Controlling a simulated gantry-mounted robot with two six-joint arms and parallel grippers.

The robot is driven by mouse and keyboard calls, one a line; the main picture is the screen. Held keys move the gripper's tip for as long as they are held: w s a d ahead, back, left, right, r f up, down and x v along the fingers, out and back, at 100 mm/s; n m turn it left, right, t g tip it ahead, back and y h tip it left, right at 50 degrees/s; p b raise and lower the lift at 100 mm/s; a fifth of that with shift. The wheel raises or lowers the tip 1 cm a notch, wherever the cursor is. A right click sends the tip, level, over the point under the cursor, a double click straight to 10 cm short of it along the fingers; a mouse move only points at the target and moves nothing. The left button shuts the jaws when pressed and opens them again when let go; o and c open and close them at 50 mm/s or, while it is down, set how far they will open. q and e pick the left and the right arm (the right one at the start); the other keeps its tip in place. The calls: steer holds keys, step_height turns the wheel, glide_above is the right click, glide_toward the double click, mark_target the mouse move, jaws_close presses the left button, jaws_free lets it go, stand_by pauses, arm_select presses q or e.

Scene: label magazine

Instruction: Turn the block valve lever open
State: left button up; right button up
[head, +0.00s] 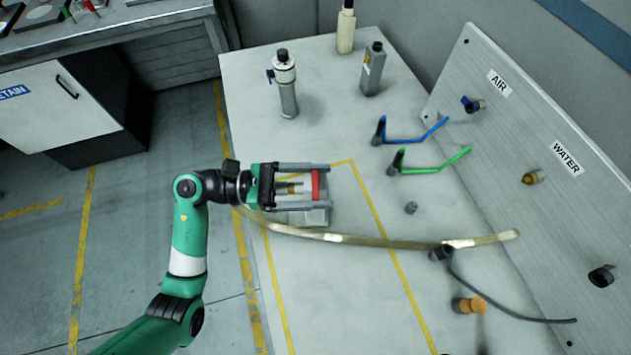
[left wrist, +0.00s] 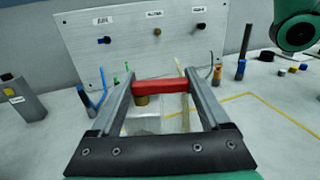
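The block valve's red lever (head: 316,185) lies crosswise between the fingertips of my left gripper (head: 318,185). In the left wrist view the red lever (left wrist: 160,86) spans nearly the whole gap between the fingers (left wrist: 160,88). The fingers are wide apart, so the gripper is open around the lever; whether a fingertip touches its ends I cannot tell. A brass part (left wrist: 141,100) shows just below the lever. The pale valve block (head: 312,217) sits on the bench, partly hidden by the gripper. My right gripper is not in view.
A pale hose (head: 370,241) runs past the block to the right. A panel (head: 535,130) with AIR and WATER ports stands at the right. Blue (head: 410,138) and green (head: 430,167) hooked pieces, a grey bottle (head: 372,72) and a metal cylinder (head: 287,90) stand farther back.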

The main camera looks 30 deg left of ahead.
arm_select(q)
steer(key=c, duration=0.5)
steer(key=shift+o, duration=0.2)
steer(key=shift+d+r+n+t+y+p, duration=0.1)
steer(key=shift+d+n+t+y+p, duration=0.1)
steer(key=shift+n+t+y+p, duration=0.45)
steer(key=w+n+t+y+p, duration=0.1)
steer(key=n+t+y+p, duration=0.1)
steer(key=n+y+p, duration=0.2)
steer(key=w+n+t+y+p, duration=0.1)
steer(key=n+t+y+p, duration=0.2)
steer(key=n+y+p, duration=0.2)
steer(key=n+t+y+p, duration=0.2)
steer(key=n+y+p, duration=0.3)
steer(key=y+p, duration=0.3)
steer(key=shift+w+d+y, duration=0.4)
steer(key=shift+y, duration=0.65)
